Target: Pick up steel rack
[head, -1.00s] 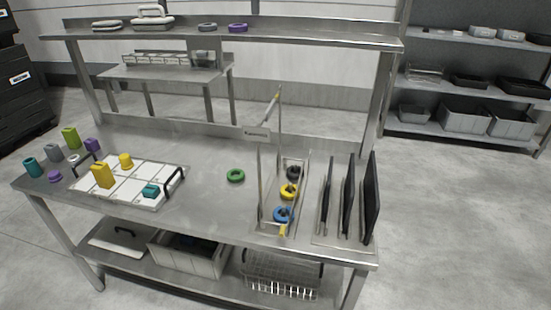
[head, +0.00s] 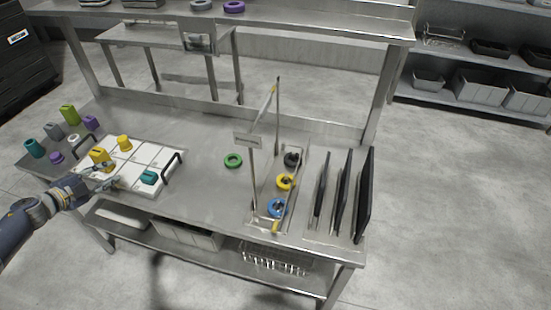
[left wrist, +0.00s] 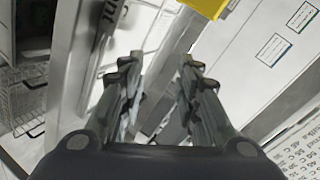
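Several things could be the steel rack. A wire steel rack (head: 275,259) sits on the bench's lower shelf at the right. On the bench top, a steel frame (head: 253,180) with tall posts holds blue, yellow and black rings, and a steel stand (head: 313,228) holds black upright plates. My left gripper (head: 110,180) is over the front left edge of the white board, apart from all of these. In the left wrist view the left gripper (left wrist: 160,66) is open, with nothing between its fingers. My right gripper is not in view.
The white board (head: 150,158) carries yellow blocks (head: 101,157) and a teal block (head: 148,177), with black handles at its ends. A green ring (head: 233,160) lies mid-bench. A grey bin (head: 185,234) stands on the lower shelf. Clear bench top lies right of the board.

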